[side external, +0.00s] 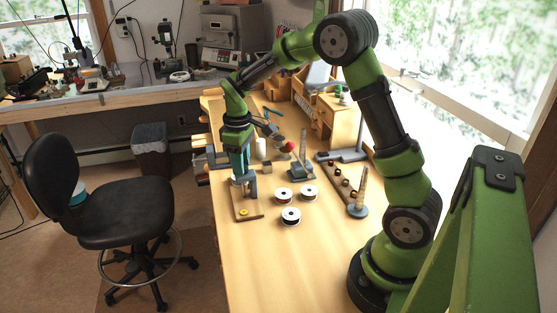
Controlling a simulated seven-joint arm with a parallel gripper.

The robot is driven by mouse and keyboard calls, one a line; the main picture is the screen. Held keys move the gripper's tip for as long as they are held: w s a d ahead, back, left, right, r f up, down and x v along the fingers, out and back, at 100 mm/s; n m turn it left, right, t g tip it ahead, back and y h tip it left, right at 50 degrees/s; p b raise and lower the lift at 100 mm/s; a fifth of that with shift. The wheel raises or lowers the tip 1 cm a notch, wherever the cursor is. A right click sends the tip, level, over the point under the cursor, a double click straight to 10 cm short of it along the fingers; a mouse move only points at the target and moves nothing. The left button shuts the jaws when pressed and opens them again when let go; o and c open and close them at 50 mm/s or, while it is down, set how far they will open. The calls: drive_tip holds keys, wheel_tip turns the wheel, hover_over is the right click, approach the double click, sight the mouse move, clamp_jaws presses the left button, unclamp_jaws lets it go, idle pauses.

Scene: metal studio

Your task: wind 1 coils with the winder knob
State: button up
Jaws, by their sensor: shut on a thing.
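A small winder with a blue-grey post (253,187) stands on a wooden board (250,214) near the left edge of the bench. A yellow ring-like piece (243,212) lies at the board's front end. My gripper (239,181) reaches down at the back left of the post, with its fingers low over the board. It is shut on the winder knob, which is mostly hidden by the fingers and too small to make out. Three spools with white rims and dark sides (291,216), (283,195), (309,192) lie flat to the right of the board.
A tapered wooden peg on a blue base (358,210) stands at right. Behind it is a dark rack with small pieces (341,179). A grey device with an upright (301,170) and a wooden cabinet (338,122) stand further back. The front of the bench (285,265) is clear.

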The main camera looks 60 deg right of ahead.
drive_tip(key=m, duration=0.4)
drive_tip(key=shift+m, duration=0.3)
drive_tip(key=m, duration=0.3)
drive_tip(key=shift+m, duration=0.3)
drive_tip(key=m, duration=0.4)
drive_tip(key=shift+m, duration=0.3)
drive_tip(key=m, duration=0.3)
drive_tip(key=shift+m, duration=0.3)
drive_tip(key=m, duration=1.3)
drive_tip(key=shift+r+m, duration=0.1)
drive_tip(key=shift+m, duration=0.3)
drive_tip(key=o, duration=1)
